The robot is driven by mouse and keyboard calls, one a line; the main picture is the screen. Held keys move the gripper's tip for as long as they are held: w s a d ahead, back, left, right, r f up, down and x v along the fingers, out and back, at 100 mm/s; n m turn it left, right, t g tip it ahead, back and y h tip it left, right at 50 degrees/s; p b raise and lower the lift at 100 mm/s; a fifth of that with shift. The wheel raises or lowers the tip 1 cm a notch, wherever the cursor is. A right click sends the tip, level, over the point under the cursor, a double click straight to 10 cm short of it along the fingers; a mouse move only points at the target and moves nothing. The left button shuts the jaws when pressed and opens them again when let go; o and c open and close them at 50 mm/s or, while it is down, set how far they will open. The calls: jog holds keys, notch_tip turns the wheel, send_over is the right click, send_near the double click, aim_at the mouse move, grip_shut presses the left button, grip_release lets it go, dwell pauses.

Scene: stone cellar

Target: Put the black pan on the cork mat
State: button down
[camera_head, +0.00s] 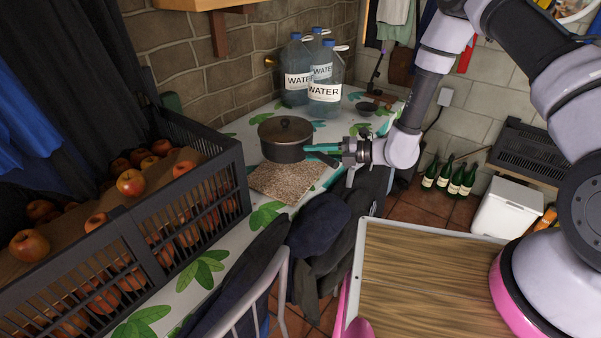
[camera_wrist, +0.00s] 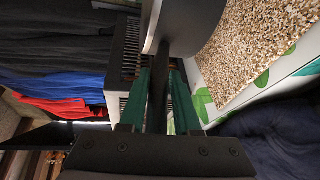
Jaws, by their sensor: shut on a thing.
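The black pan (camera_head: 284,152) has a brown lid with a knob. In the head view it appears just behind the cork mat (camera_head: 285,184), a speckled tan square on the leaf-patterned table. I cannot tell whether the pan's base touches the table or hangs above it. My gripper (camera_head: 318,157) reaches in from the right, its teal fingers shut on the pan's dark handle (camera_wrist: 158,88). In the wrist view the pan (camera_wrist: 193,22) is at the top, and the mat (camera_wrist: 255,48) lies beside it to the right. The bare mat's far edge is partly hidden by the pan.
Several water bottles (camera_head: 324,93) stand behind the pan, with a small dark bowl (camera_head: 365,108) to their right. A black crate of apples (camera_head: 195,205) fills the table's left. Dark clothing (camera_head: 318,225) hangs over a chair at the front edge.

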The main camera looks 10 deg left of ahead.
notch_tip(320, 180, down, 8)
jog(key=shift+f, duration=0.1)
dwell(0.4)
jog(key=c, duration=0.9)
grip_release()
jog(key=shift+d, duration=0.1)
jog(key=d, duration=0.4)
jog(key=d+r, duration=0.1)
jog(key=d, duration=0.2)
jog(key=d+r, duration=0.1)
jog(key=d, duration=0.3)
jog(key=shift+w+d+r, duration=0.1)
jog(key=shift+d, duration=0.2)
